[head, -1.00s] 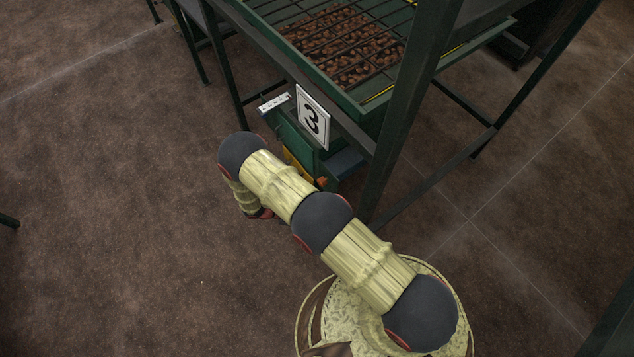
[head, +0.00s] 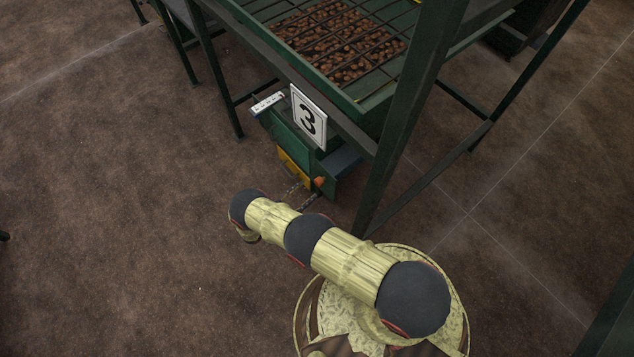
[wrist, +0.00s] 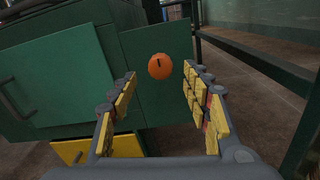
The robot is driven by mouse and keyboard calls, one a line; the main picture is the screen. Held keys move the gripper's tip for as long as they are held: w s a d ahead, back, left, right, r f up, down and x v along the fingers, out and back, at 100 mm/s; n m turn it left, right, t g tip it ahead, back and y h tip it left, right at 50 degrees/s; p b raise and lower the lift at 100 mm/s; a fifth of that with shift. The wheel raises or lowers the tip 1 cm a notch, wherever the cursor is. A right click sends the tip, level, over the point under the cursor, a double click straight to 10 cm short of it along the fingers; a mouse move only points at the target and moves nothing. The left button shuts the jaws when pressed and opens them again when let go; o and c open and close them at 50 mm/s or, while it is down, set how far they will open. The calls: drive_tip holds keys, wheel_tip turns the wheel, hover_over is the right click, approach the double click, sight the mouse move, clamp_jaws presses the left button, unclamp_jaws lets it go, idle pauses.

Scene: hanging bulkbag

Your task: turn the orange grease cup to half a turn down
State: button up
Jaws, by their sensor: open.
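The orange grease cup (wrist: 160,66) shows in the wrist view as a round orange cap with a short dark mark near its centre, against a green panel (wrist: 136,48). In the head view the cup (head: 319,181) sits low on the green machine under the number 3 plate. My gripper (wrist: 160,82) is open and empty, its yellow-padded fingers spread to either side below the cup. The cup lies ahead of the fingertips, apart from them and roughly between them in the picture.
A green frame with a tray (head: 345,45) of brown lumps under a grid stands above the machine. A frame leg (head: 412,125) rises right of the cup. The floor at left is clear.

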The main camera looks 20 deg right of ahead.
sight(318, 183)
drive_tip(key=shift+b+x, duration=0.6)
drive_tip(key=shift+x, duration=3)
drive_tip(key=shift+s, duration=0.1)
drive_tip(key=shift+c, duration=0.4)
drive_tip(key=c, duration=1.1)
